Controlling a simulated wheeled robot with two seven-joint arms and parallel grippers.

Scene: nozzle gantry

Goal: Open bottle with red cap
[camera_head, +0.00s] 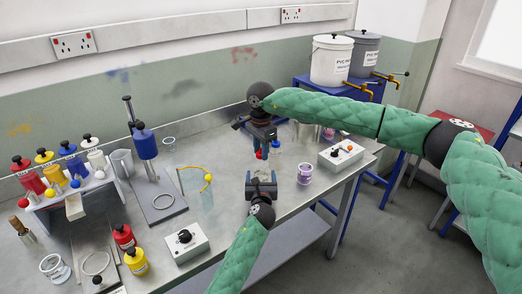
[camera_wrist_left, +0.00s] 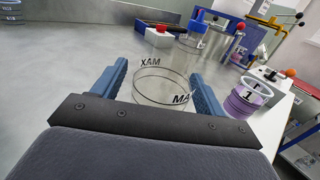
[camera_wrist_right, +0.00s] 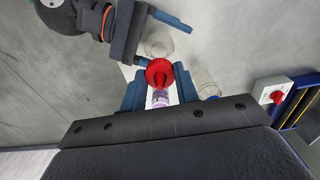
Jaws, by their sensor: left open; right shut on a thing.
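The red cap (camera_wrist_right: 160,72), with a pointed top, sits between the fingers of my right gripper (camera_wrist_right: 158,88), which is shut on it. In the head view the red cap (camera_head: 258,155) shows under my right gripper (camera_head: 263,146), above the bench. My left gripper (camera_head: 262,184) is open. A clear container (camera_wrist_left: 163,85) marked MAX stands between its fingers in the left wrist view, with no cap seen on it; I cannot tell whether the fingers touch it. In the right wrist view a clear container (camera_wrist_right: 158,42) shows just above the cap.
A blue-capped bottle (camera_head: 275,150) stands close right of the red cap. Left are a tall stand (camera_head: 146,150), another control box (camera_head: 186,243) and red and yellow bottles (camera_head: 124,238).

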